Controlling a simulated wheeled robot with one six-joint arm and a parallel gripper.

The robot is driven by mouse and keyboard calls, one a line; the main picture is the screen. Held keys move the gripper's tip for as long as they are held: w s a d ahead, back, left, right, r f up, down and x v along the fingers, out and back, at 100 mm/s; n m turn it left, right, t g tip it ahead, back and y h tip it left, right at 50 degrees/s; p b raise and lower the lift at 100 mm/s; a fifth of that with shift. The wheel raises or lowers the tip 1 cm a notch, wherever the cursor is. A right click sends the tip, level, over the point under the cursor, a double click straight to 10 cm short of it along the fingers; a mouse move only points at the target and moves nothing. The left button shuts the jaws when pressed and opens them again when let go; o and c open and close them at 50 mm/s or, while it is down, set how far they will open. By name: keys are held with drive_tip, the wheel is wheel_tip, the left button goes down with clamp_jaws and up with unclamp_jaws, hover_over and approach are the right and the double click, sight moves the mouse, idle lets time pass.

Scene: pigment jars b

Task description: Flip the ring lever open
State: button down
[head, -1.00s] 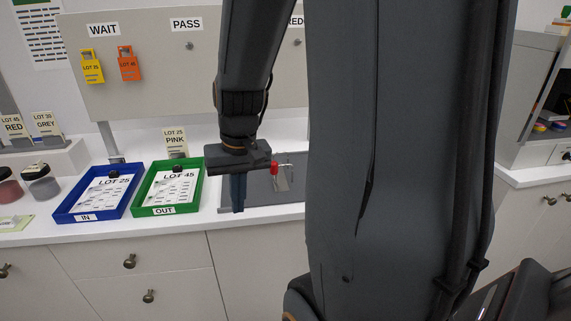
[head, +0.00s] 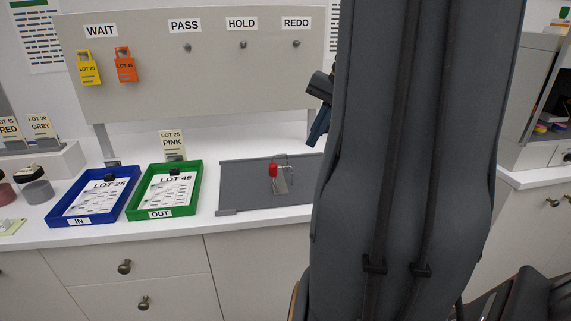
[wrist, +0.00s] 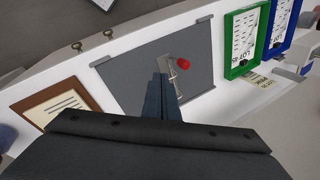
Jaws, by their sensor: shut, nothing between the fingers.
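The ring lever's red knob (head: 273,170) stands up at the left end of a small metal ring mechanism (head: 281,184) on a flat grey board (head: 240,190). A thin wire arch shows behind the knob; I cannot tell if the rings are parted. In the wrist view the red knob (wrist: 183,63) lies beyond and right of my fingertips, and the fingers partly cover the mechanism (wrist: 171,72). My gripper (wrist: 159,76) is shut and empty. In the head view my gripper (head: 317,128) is raised above the board's right side, partly behind my arm.
A blue tray (head: 130,200) and a green tray (head: 196,190) with papers stand left of the board. A sign panel (head: 210,75) with hooks and two hanging tags is behind. In the wrist view a brown clipboard (wrist: 28,103) lies beside the board, opposite the trays.

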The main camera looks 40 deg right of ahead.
drive_tip(key=w+a+f+p, duration=0.3)
drive_tip(key=w+f, duration=0.3)
drive_tip(key=f, duration=0.3)
drive_tip(key=shift+w+a+f, duration=0.2)
drive_tip(key=shift+w+a, duration=0.1)
drive_tip(key=shift+a, duration=0.25)
drive_tip(key=shift+a+p, duration=0.1)
drive_tip(key=shift+p, duration=0.25)
